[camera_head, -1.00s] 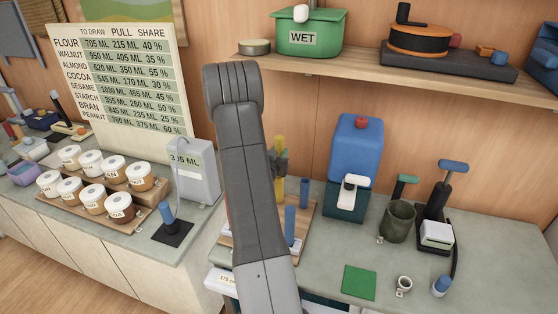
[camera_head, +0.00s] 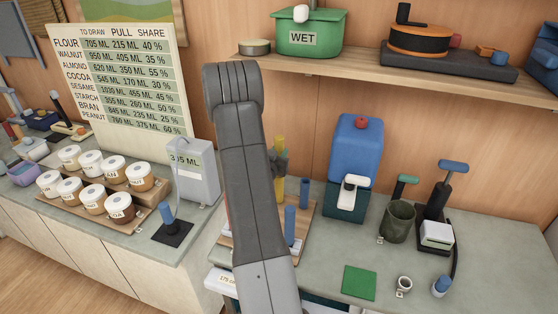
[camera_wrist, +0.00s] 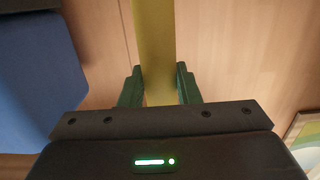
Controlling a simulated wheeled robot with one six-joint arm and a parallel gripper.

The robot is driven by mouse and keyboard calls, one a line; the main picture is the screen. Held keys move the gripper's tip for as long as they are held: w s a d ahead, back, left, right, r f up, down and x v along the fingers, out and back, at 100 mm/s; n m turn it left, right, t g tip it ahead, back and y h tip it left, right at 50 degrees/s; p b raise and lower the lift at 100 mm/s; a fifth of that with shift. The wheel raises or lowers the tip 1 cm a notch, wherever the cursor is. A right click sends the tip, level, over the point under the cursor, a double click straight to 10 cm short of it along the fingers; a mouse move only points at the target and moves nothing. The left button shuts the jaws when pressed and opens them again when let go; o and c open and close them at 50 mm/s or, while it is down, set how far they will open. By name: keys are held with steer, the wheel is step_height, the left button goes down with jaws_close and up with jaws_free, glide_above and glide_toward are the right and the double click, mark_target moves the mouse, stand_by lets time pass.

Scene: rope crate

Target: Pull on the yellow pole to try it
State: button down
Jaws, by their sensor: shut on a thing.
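The yellow pole (camera_head: 280,188) stands upright in the head view, on or behind a wooden board (camera_head: 304,222) with blue pegs. My arm covers part of the board. My gripper (camera_head: 279,164) is at the pole, partly hidden behind my arm. In the wrist view the yellow pole (camera_wrist: 155,45) runs between the two green fingers of my gripper (camera_wrist: 159,88). The fingers are shut on it from both sides. The pole's foot is hidden in the wrist view.
Blue pegs (camera_head: 290,225) stand close to the pole. A wooden shelf (camera_head: 350,70) runs above.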

steer(key=shift+b, duration=0.45)
stand_by(0.5)
steer(key=c, duration=1)
jaws_free()
steer(key=f+b+v, duration=0.1)
steer(key=b+v, duration=0.2)
steer(key=v, duration=1.1)
steer(key=shift+r, duration=0.5)
steer(key=shift+w+d, duration=0.1)
steer(key=shift+w, duration=0.05)
steer(key=r+p+x, duration=0.1)
steer(key=p+x, duration=0.2)
steer(key=x, duration=1)
steer(key=shift+w+f+p, duration=0.3)
steer(key=shift+f+p, duration=0.05)
steer(key=shift+f, duration=0.15)
steer(key=shift+f+b, duration=0.2)
steer(key=shift+b, duration=0.2)
